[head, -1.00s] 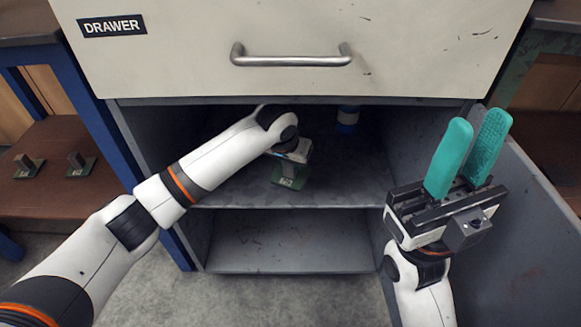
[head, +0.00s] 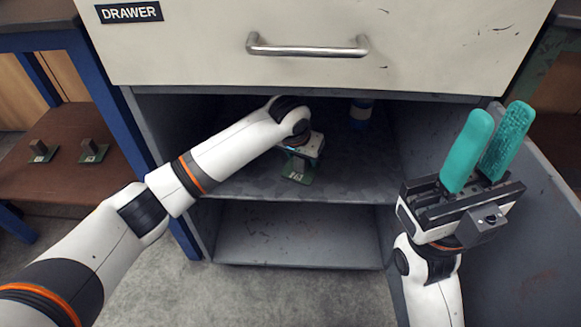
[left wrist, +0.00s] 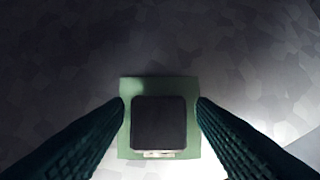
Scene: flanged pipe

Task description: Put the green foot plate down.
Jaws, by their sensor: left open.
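The green foot plate (head: 297,179) lies on the upper shelf of the open cabinet, with white marks on its near edge. In the left wrist view the plate (left wrist: 160,83) is square with a dark square block (left wrist: 159,122) standing on it. My left gripper (head: 298,160) reaches into the cabinet and is right above the plate; its fingers are mostly hidden in the head view. In the left wrist view its fingers stand open on either side of the block. My right gripper (head: 490,148) is open and empty, pointing up outside the cabinet at the right.
A blue cylinder (head: 361,113) stands deeper on the upper shelf (head: 350,185). The lower shelf (head: 300,240) is empty. A drawer (head: 210,60) is shut above. Two similar green plates with blocks (head: 90,152) sit on a brown side shelf at the left.

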